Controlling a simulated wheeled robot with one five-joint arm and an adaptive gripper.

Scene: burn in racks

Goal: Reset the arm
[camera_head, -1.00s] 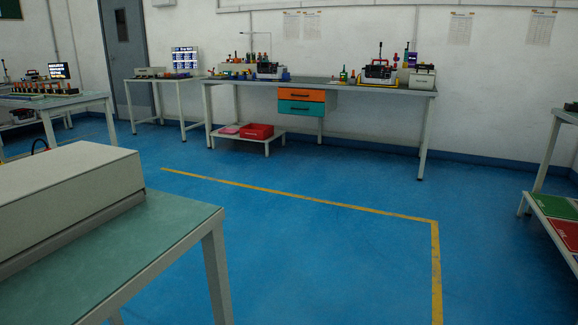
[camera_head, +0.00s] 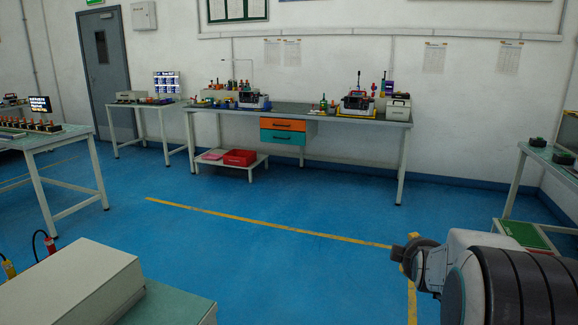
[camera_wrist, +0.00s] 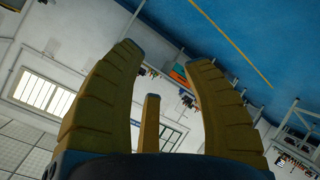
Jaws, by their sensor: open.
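My arm (camera_head: 490,275) shows at the lower right of the head view, in front of the floor. In the wrist view my gripper (camera_wrist: 165,65) has its yellow fingers spread apart, with a third finger between them farther back. Nothing is held between the fingers. The wrist view is tilted and shows the room, with the blue floor at the upper right. The gripper's fingers are not clearly visible in the head view.
A long workbench (camera_head: 340,117) with devices stands by the back wall. A beige box (camera_head: 75,285) on a green-topped table (camera_head: 170,306) is close at lower left. Another bench (camera_head: 550,155) is at right. The blue floor (camera_head: 240,260) in the middle is clear.

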